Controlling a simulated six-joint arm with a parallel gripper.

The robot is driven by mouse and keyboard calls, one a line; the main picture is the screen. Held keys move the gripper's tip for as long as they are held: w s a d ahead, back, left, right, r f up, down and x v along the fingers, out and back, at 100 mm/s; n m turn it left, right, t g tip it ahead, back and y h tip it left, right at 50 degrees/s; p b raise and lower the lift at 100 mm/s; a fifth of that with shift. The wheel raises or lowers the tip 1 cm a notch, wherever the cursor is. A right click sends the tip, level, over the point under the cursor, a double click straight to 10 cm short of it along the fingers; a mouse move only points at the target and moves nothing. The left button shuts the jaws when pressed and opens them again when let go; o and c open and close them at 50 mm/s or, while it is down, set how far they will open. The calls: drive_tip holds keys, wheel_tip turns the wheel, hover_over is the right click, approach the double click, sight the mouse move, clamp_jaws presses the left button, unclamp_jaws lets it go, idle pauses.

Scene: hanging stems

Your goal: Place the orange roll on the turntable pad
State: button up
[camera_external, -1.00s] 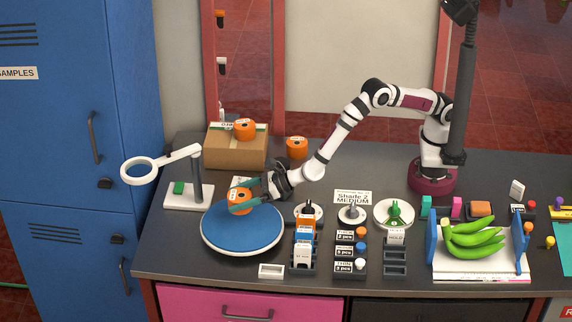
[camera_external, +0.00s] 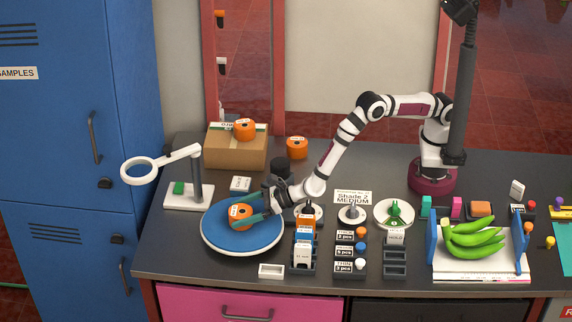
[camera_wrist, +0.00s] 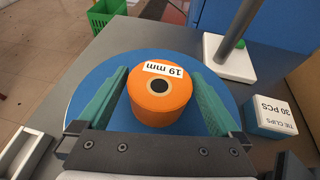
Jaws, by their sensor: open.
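The orange roll (camera_external: 240,215), with a white label reading 19 mm, stands upright on the blue turntable pad (camera_external: 221,240). In the wrist view the roll (camera_wrist: 160,103) shows its dark centre hole facing up. The blue pad (camera_wrist: 150,58) spreads around and under it. My gripper (camera_external: 243,216) is low over the pad, its teal fingers on both sides of the roll. In the wrist view my gripper (camera_wrist: 158,95) is open, with gaps between the fingers and the roll.
A magnifier stand (camera_external: 190,195) is left of the pad. A cardboard box (camera_external: 236,152) with another orange roll (camera_external: 244,129) on top is behind, beside a third roll (camera_external: 297,147). Racks (camera_external: 304,258) stand at right.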

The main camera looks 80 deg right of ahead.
drive_tip(key=v, duration=1.1)
drive_tip(key=shift+s+d+r, duration=0.1)
drive_tip(key=shift+s, duration=0.2)
drive_tip(key=w+d+r+m+h, duration=0.1)
drive_tip(key=d+r+m+h, duration=0.55)
drive_tip(key=d, duration=0.65)
drive_tip(key=s+d+r+m+g+h, duration=0.2)
drive_tip(key=s+d+r+m+g, duration=0.15)
drive_tip(key=s+d+m, duration=0.45)
drive_tip(key=s+d+r+m+g+h, duration=0.35)
drive_tip(key=d+m, duration=0.55)
drive_tip(key=d, duration=0.3)
drive_tip(key=s+f+m+g+y, duration=0.2)
drive_tip(key=s+m+g+y, duration=0.45)
drive_tip(key=s+m, duration=1)
drive_tip(key=s+a+m+y, duration=0.3)
drive_tip(key=s+a+y, duration=0.2)
drive_tip(key=s+a, duration=0.3)
drive_tip(key=shift+s, duration=0.3)
